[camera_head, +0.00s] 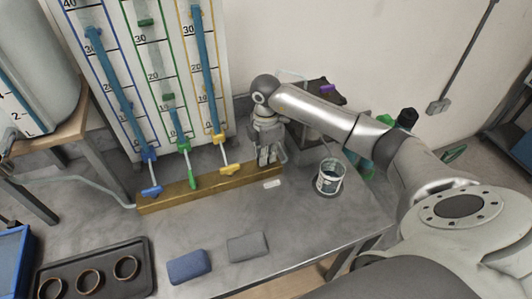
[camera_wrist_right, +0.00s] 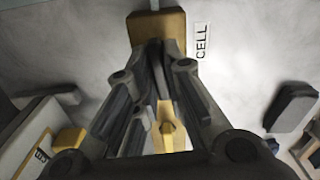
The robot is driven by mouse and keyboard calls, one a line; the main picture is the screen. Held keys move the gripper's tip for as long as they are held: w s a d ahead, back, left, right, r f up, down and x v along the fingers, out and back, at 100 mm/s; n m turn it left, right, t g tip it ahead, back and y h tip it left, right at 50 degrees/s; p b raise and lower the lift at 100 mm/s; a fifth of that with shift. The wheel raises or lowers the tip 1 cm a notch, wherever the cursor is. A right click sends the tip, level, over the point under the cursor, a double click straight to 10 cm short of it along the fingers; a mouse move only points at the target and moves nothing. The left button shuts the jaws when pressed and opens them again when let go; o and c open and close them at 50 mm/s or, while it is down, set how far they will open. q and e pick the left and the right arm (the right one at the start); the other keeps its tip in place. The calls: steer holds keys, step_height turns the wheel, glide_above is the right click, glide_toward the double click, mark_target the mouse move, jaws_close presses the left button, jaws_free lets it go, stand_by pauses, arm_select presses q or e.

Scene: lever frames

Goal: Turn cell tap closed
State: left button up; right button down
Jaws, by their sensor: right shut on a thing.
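A brass-coloured bar (camera_head: 205,189) lies along the back of the bench, with blue (camera_head: 151,190), green (camera_head: 190,165) and yellow (camera_head: 229,169) taps. My right gripper (camera_head: 267,160) points down at the bar's right end, above the small white label (camera_head: 272,184). In the right wrist view this label (camera_wrist_right: 202,41) reads CELL, beside the bar's end (camera_wrist_right: 170,22). The right fingers (camera_wrist_right: 160,55) are closed in over the bar there. They hide the cell tap, so its angle cannot be told. My left gripper is out of view.
A glass beaker (camera_head: 329,178) stands right of the gripper. A blue block (camera_head: 188,266) and a grey block (camera_head: 248,246) lie at the front. A dark tray (camera_head: 99,272) with rings is at front left. Gauge columns (camera_head: 160,75) rise behind the bar.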

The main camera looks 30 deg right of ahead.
steer(key=shift+r+m, duration=0.1)
steer(key=shift+m, duration=0.4)
steer(key=shift+w, duration=0.1)
steer(key=c, duration=1.5)
jaws_free()
